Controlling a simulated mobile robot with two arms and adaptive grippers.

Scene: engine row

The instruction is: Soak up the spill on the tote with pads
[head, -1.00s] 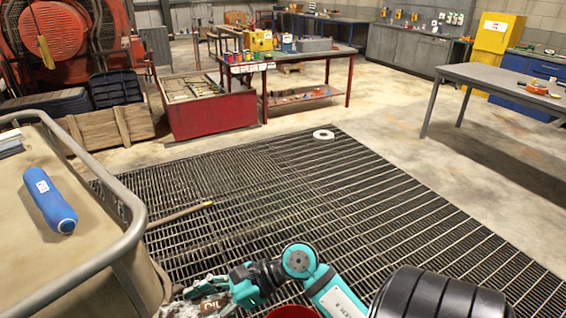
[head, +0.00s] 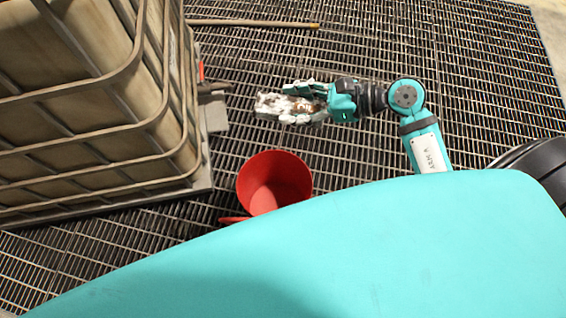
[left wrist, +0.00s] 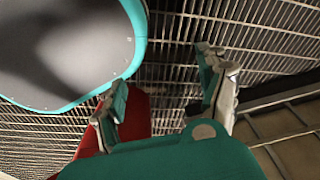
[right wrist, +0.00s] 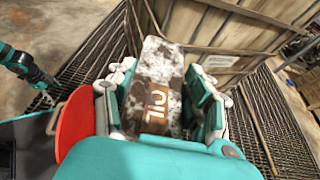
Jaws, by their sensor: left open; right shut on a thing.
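My right gripper (head: 290,105) is shut on a pad, white and blotched with brown, with a brown band marked OIL. The pad (right wrist: 160,62) shows clearly between the fingers in the right wrist view. The gripper is held over the floor grating, to the right of the caged tote (head: 95,95). The tote's side shows in the head view; its top and any spill there are out of view.
Dark floor grating (head: 450,60) surrounds the tote and looks mostly clear. A wooden-handled tool (head: 255,23) lies on the grating beyond my right gripper. My own teal body covers the lower part of the head view.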

